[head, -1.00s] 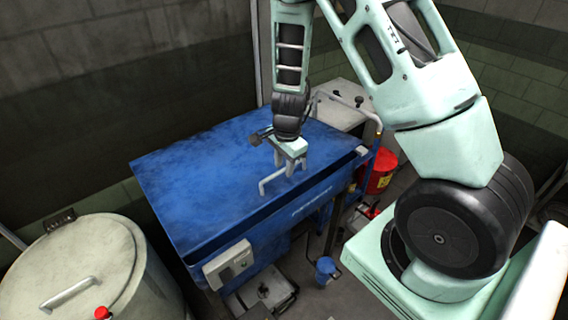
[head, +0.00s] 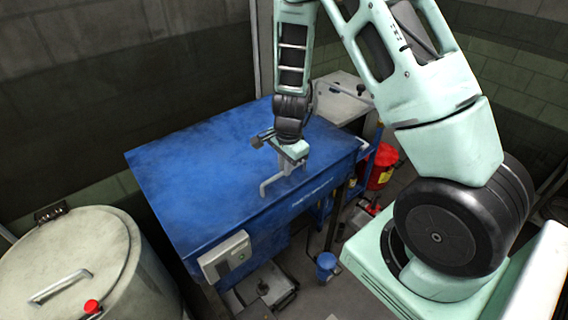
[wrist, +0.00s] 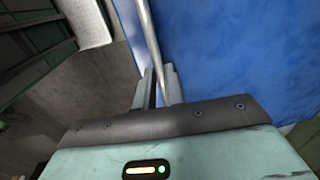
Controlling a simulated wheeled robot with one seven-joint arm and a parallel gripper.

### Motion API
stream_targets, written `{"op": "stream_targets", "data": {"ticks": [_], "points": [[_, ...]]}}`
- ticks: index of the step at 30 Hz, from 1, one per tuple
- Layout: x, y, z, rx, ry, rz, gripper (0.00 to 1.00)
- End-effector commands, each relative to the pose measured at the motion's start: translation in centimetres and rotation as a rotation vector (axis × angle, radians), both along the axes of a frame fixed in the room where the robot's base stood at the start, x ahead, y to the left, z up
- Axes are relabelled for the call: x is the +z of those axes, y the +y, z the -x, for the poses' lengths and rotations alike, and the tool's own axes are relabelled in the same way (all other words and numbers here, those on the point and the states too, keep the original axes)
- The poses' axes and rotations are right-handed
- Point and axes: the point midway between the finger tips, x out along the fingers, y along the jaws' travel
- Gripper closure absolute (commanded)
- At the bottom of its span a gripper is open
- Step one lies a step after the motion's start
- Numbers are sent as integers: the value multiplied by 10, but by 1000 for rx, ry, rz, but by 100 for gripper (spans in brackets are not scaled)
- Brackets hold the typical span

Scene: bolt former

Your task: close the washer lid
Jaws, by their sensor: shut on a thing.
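The washer is a blue cabinet with a broad, scuffed blue lid (head: 210,165) on top. The lid looks nearly flat, and I cannot tell whether a gap is left under its front edge. A pale bar handle (head: 266,187) stands on the lid near its front edge. My gripper (head: 287,170) points down at the handle and is shut on it, hiding part of the bar. In the wrist view the handle (wrist: 148,35) runs up from between my fingertips (wrist: 158,88), with the blue lid (wrist: 235,55) to the right.
A pale round drum (head: 75,255) with a lid handle and red knob stands at the front left. A grey control box (head: 226,256) sits on the washer's front. A blue cup (head: 327,265) and a red can (head: 381,168) are to the right. Walls stand close behind.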

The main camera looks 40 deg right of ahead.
Motion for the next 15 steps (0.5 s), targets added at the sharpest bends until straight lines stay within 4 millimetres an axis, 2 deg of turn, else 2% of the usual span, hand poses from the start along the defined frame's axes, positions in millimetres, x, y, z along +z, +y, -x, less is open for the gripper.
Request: {"op": "stream_targets", "data": {"ticks": [1,2,12,13,15], "points": [[-12,0,4,-1,6,-2,100],[-13,0,4,-1,6,-2,100],[-15,1,9,0,16,-4,100],[-15,1,9,0,17,-4,81],[-15,1,8,0,15,-3,68]]}}
